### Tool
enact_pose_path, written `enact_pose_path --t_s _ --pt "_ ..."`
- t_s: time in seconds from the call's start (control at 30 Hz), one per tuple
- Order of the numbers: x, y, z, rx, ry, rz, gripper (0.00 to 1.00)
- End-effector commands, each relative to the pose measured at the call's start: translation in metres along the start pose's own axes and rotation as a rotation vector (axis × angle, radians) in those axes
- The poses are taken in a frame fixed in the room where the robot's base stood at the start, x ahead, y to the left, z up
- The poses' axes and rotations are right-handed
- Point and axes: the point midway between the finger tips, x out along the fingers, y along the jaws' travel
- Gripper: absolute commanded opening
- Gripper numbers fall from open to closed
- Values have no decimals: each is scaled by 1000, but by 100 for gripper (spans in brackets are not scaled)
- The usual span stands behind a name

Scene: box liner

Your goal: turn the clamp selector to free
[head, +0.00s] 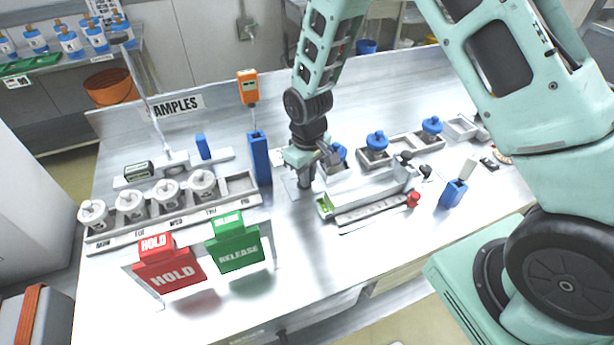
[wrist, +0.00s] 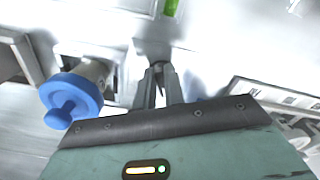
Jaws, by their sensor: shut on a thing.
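My gripper (head: 306,184) points down over a small pale plate (head: 289,184) on the bench, left of a long grey clamp fixture (head: 372,190). In the wrist view the narrow fingers (wrist: 158,78) are close together, shut on a small grey knob (wrist: 157,66), which I take to be the clamp selector. The fingers hide most of the knob, and I cannot read its setting or any label. The fixture has a red knob (head: 413,199) at its right end and a green patch (head: 325,207) at its left end.
A blue-capped jar (wrist: 75,95) stands close left of the fingers in the wrist view. A tall blue holder (head: 259,158) stands left of my gripper. Red HOLD (head: 170,272) and green RELEASE (head: 238,250) signs stand in front. The bench between signs and fixture is clear.

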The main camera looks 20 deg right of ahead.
Motion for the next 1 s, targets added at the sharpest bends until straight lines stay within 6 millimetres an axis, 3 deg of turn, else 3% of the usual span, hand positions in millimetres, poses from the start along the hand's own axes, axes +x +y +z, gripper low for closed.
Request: enact_pose_path --t_s 0.73,0.77,0.8,1.0 --pt "-1 2 -1 -86 2 1 0" --pt "-1 2 -1 -86 2 1 19" --pt "-1 2 -1 -86 2 1 30" --pt "0 1 0 -85 1 1 33"
